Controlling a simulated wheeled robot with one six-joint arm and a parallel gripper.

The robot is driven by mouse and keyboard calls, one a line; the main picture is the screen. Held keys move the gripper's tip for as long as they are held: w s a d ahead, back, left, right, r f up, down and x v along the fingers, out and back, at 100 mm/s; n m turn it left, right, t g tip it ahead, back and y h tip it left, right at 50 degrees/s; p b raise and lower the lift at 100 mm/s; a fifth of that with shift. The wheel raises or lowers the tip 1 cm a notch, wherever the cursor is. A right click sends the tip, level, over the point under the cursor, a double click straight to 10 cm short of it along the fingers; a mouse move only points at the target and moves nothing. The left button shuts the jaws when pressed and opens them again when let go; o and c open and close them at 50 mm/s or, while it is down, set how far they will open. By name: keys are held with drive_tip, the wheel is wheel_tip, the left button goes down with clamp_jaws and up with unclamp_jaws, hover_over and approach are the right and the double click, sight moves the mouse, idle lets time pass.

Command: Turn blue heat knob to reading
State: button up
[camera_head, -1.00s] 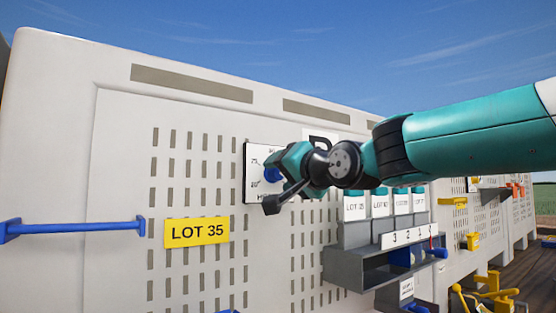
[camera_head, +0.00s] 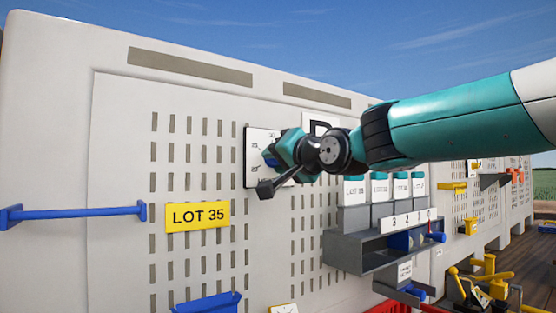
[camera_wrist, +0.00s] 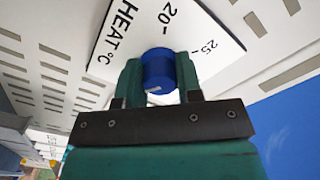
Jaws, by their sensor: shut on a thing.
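The blue heat knob (camera_wrist: 158,70) sits on a white dial plate (camera_wrist: 115,40) marked "HEAT °C", with 20 and 25 readable in the wrist view. My gripper (camera_wrist: 160,78) is shut on the knob, one teal finger on each side. A pale pointer mark shows on the knob's near edge, low in the wrist view. In the head view the dial plate (camera_head: 256,150) is on the slotted wall, and my gripper (camera_head: 278,155) covers most of the knob and part of the scale. The exact reading at the pointer cannot be told.
A yellow LOT 35 sign (camera_head: 198,216) and a blue bar handle (camera_head: 75,213) are on the wall to the left. A grey shelf with LOT boxes (camera_head: 350,255) juts out below my arm at right. A blue bin (camera_head: 208,303) is low in front.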

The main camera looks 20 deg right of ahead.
drive_tip(key=shift+f, duration=0.1)
drive_tip(key=n+b, duration=0.3)
drive_tip(key=shift+f, duration=0.15)
drive_tip(key=n+b, duration=0.2)
drive_tip(key=b, duration=0.1)
drive_tip(key=shift+n, duration=0.4)
drive_tip(key=n+b, duration=0.2)
drive_tip(key=n, duration=0.1)
drive_tip(key=shift+n+b, duration=0.8)
drive_tip(key=shift+n, duration=0.5)
drive_tip(key=shift+r, duration=0.2)
drive_tip(key=o, duration=0.9)
drive_tip(key=shift+o, duration=0.2)
